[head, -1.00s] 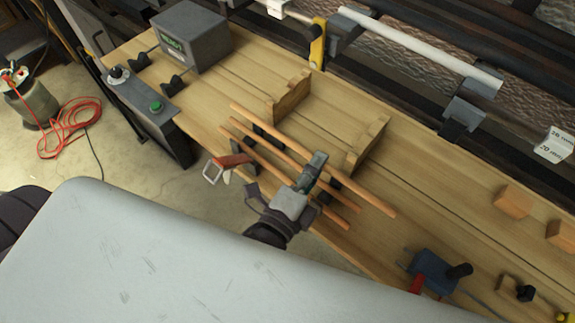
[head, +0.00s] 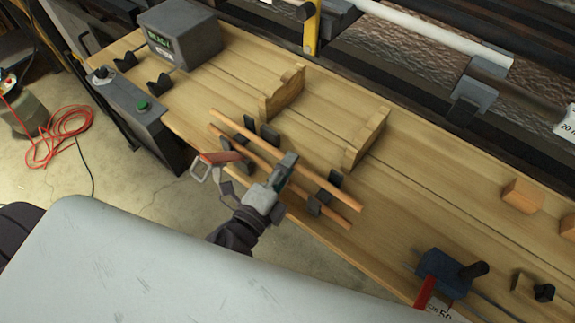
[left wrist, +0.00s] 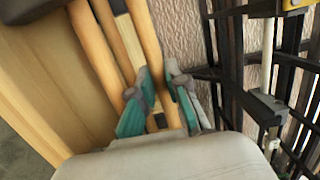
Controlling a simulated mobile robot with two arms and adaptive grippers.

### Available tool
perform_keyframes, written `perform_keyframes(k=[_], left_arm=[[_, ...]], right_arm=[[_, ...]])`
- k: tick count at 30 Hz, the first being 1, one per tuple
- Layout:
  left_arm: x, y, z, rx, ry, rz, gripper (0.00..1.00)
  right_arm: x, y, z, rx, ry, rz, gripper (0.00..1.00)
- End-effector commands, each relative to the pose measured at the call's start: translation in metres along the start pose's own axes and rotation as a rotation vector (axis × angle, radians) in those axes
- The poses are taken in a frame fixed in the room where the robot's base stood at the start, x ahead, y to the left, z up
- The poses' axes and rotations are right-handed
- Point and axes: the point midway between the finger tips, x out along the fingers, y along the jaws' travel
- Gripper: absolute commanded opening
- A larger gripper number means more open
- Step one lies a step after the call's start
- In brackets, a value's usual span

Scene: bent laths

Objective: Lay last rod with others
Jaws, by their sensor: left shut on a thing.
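My left gripper (head: 288,164) is shut on a thin wooden rod and hides part of it. In the left wrist view the gripper's green-padded fingers (left wrist: 160,106) stand on both sides of the held rod (left wrist: 146,42). Two other wooden rods lie beside it there, a middle one (left wrist: 113,38) and a left one (left wrist: 93,50). In the head view I can tell apart only two roughly parallel rods, an upper one (head: 238,129) and a lower one (head: 240,148), low at dark supports (head: 336,179) on the bench. Whether the held rod touches the supports is unclear. My right gripper is not in view.
The wooden bench (head: 420,190) has two upright wooden brackets (head: 283,93) behind the rods. A grey box (head: 182,35) stands at the back left, a blue tool (head: 443,272) at the front right. Bare bench lies right of the brackets.

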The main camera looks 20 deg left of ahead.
Motion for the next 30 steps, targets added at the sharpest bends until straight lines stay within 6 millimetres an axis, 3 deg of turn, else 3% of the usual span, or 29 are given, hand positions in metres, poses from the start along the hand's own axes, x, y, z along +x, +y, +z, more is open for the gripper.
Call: perform_keyframes(k=[15, 16, 18, 23, 28, 30], left_arm=[[-0.001, 0.015, 0.0, 0.0, -0.001, 0.006, 0.0], [-0.001, 0.015, 0.0, 0.0, -0.001, 0.007, 0.16], [-0.001, 0.016, 0.0, 0.0, -0.001, 0.01, 0.25], [-0.001, 0.015, 0.0, 0.0, -0.001, 0.011, 0.25], [-0.002, -0.001, 0.0, 0.0, -0.001, 0.012, 0.25], [-0.018, 0.011, 0.0, -0.003, -0.003, 0.014, 0.25]], right_arm=[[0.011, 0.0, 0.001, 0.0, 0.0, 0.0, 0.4], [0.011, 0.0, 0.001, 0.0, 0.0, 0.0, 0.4], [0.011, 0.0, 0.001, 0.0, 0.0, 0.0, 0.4], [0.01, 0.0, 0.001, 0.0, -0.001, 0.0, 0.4], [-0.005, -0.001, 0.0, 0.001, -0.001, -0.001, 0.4], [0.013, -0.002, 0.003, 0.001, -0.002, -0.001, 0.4]])
